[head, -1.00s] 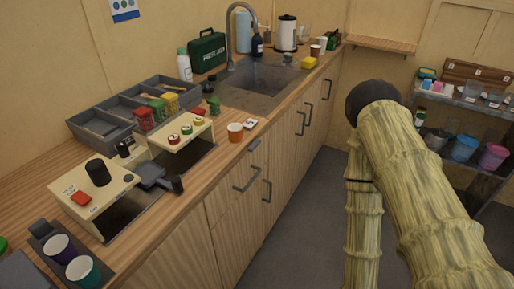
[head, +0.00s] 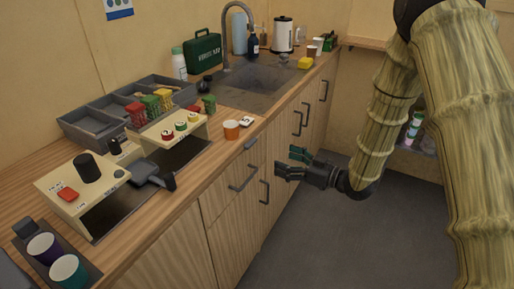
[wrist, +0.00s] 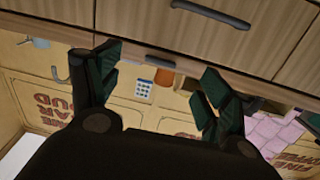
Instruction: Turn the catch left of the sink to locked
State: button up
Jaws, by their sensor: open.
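A small grey piece (head: 250,143), which looks like the catch, sits on the worktop's front edge, left of the sink (head: 255,85) and just below an orange cup (head: 231,129). In the wrist view, the grey piece (wrist: 160,62) shows between my fingers, some way beyond them. It is too small to tell whether it is locked. My gripper (head: 289,162) is open and empty. It is in the air in front of the cupboard fronts, right of the grey piece and apart from it.
Dark bar handles (head: 243,179) stick out from the cupboard fronts. A small white item (head: 247,121) lies beside the orange cup. Appliances with red buttons (head: 68,194) and grey bins (head: 90,128) fill the left worktop. The floor (head: 330,235) below my gripper is clear.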

aim_at(253, 143)
jog(key=shift+n+g+y, duration=0.4)
jog(key=shift+n+y, duration=0.1)
jog(key=shift+y, duration=0.1)
jog(key=x, duration=0.3)
jog(key=r+p+x, duration=0.1)
jog(key=x, duration=0.3)
jog(key=r+x, duration=0.1)
jog(key=x, duration=0.3)
jog(key=shift+a+r, duration=0.1)
jog(key=shift+r, duration=0.1)
jog(key=shift+c, duration=0.4)
jog(key=c, duration=0.9)
